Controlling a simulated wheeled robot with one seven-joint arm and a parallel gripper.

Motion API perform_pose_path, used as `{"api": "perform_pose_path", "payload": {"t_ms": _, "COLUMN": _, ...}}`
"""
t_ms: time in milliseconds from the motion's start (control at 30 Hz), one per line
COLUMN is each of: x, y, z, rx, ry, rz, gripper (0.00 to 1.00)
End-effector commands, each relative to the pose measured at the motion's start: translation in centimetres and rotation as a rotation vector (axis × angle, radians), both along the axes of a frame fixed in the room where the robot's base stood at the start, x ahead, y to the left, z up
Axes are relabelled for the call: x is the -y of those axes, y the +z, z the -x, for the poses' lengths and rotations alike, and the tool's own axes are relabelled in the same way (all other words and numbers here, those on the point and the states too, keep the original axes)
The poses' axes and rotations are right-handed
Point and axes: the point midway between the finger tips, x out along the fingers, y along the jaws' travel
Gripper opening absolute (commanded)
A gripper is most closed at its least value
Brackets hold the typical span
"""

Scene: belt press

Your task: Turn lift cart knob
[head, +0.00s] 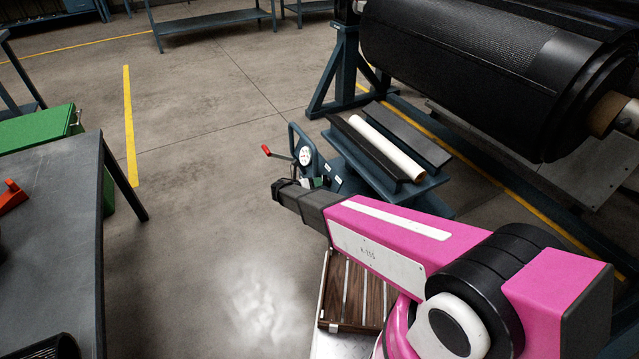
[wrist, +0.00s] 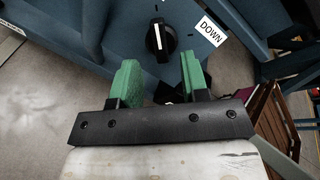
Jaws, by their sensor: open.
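The lift cart (head: 385,165) is a blue frame on the floor ahead, with a white roll (head: 387,148) lying on its top. On its near left panel are a white round dial (head: 305,156) and a red-tipped crank handle (head: 266,149). In the wrist view the black knob (wrist: 160,40) with a white pointer line sits on the blue panel, beside a white "DOWN" label (wrist: 211,29). My gripper (wrist: 158,72) is open, its green fingers apart and empty. The knob shows just beyond the fingertips, between them.
A wooden slatted pallet (head: 352,290) lies below my arm. A grey table (head: 52,235) and a green box (head: 40,127) stand at the left. A large black belt roll (head: 480,65) hangs at the upper right. The floor between table and cart is clear.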

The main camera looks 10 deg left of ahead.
Motion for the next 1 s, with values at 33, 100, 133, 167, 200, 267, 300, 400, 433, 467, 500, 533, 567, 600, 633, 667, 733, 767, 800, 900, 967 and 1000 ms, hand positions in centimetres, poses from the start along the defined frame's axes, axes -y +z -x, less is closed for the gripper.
{"api": "perform_pose_path", "payload": {"t_ms": 33, "x": -0.8, "y": 0.4, "z": 0.9, "rx": 0.000, "ry": 0.003, "rz": -0.001, "gripper": 0.41}}
{"api": "perform_pose_path", "payload": {"t_ms": 100, "x": -1.6, "y": 0.8, "z": 1.8, "rx": 0.000, "ry": 0.002, "rz": -0.001, "gripper": 0.41}}
{"api": "perform_pose_path", "payload": {"t_ms": 133, "x": -2.1, "y": 1.0, "z": 2.2, "rx": 0.000, "ry": 0.002, "rz": -0.001, "gripper": 0.41}}
{"api": "perform_pose_path", "payload": {"t_ms": 167, "x": -2.4, "y": 1.1, "z": 2.5, "rx": -0.001, "ry": 0.003, "rz": -0.001, "gripper": 0.41}}
{"api": "perform_pose_path", "payload": {"t_ms": 200, "x": -2.8, "y": 1.3, "z": 3.0, "rx": -0.001, "ry": 0.002, "rz": 0.000, "gripper": 0.41}}
{"api": "perform_pose_path", "payload": {"t_ms": 267, "x": -3.4, "y": 1.5, "z": 3.6, "rx": 0.000, "ry": 0.002, "rz": 0.000, "gripper": 0.41}}
{"api": "perform_pose_path", "payload": {"t_ms": 300, "x": -3.8, "y": 1.7, "z": 3.9, "rx": -0.001, "ry": 0.002, "rz": 0.000, "gripper": 0.41}}
{"api": "perform_pose_path", "payload": {"t_ms": 400, "x": -4.4, "y": 1.9, "z": 4.5, "rx": -0.002, "ry": 0.001, "rz": -0.001, "gripper": 0.41}}
{"api": "perform_pose_path", "payload": {"t_ms": 433, "x": -4.5, "y": 2.0, "z": 4.7, "rx": -0.002, "ry": 0.000, "rz": 0.000, "gripper": 0.41}}
{"api": "perform_pose_path", "payload": {"t_ms": 467, "x": -4.6, "y": 2.0, "z": 4.8, "rx": -0.002, "ry": 0.000, "rz": 0.000, "gripper": 0.41}}
{"api": "perform_pose_path", "payload": {"t_ms": 500, "x": -4.7, "y": 2.0, "z": 4.9, "rx": -0.002, "ry": 0.000, "rz": 0.000, "gripper": 0.41}}
{"api": "perform_pose_path", "payload": {"t_ms": 533, "x": -4.8, "y": 2.1, "z": 4.9, "rx": -0.002, "ry": 0.000, "rz": 0.000, "gripper": 0.41}}
{"api": "perform_pose_path", "payload": {"t_ms": 567, "x": -4.8, "y": 2.1, "z": 5.0, "rx": -0.002, "ry": 0.000, "rz": 0.000, "gripper": 0.41}}
{"api": "perform_pose_path", "payload": {"t_ms": 600, "x": -4.8, "y": 2.1, "z": 5.0, "rx": -0.001, "ry": 0.000, "rz": 0.000, "gripper": 0.41}}
{"api": "perform_pose_path", "payload": {"t_ms": 633, "x": -4.8, "y": 2.1, "z": 5.0, "rx": -0.001, "ry": 0.000, "rz": 0.000, "gripper": 0.41}}
{"api": "perform_pose_path", "payload": {"t_ms": 667, "x": -4.8, "y": 2.1, "z": 5.0, "rx": -0.001, "ry": 0.000, "rz": 0.000, "gripper": 0.41}}
{"api": "perform_pose_path", "payload": {"t_ms": 733, "x": -4.8, "y": 2.1, "z": 5.0, "rx": -0.001, "ry": 0.000, "rz": 0.000, "gripper": 0.41}}
{"api": "perform_pose_path", "payload": {"t_ms": 767, "x": -4.8, "y": 2.1, "z": 5.0, "rx": -0.001, "ry": 0.000, "rz": 0.000, "gripper": 0.41}}
{"api": "perform_pose_path", "payload": {"t_ms": 800, "x": -4.8, "y": 2.1, "z": 5.0, "rx": -0.001, "ry": 0.000, "rz": 0.000, "gripper": 0.41}}
{"api": "perform_pose_path", "payload": {"t_ms": 900, "x": -4.8, "y": 2.1, "z": 4.9, "rx": -0.002, "ry": 0.000, "rz": 0.000, "gripper": 0.41}}
{"api": "perform_pose_path", "payload": {"t_ms": 967, "x": -4.8, "y": 2.1, "z": 4.9, "rx": -0.002, "ry": 0.000, "rz": 0.000, "gripper": 0.41}}
{"api": "perform_pose_path", "payload": {"t_ms": 1000, "x": -4.8, "y": 2.1, "z": 4.9, "rx": -0.002, "ry": 0.000, "rz": 0.000, "gripper": 0.41}}
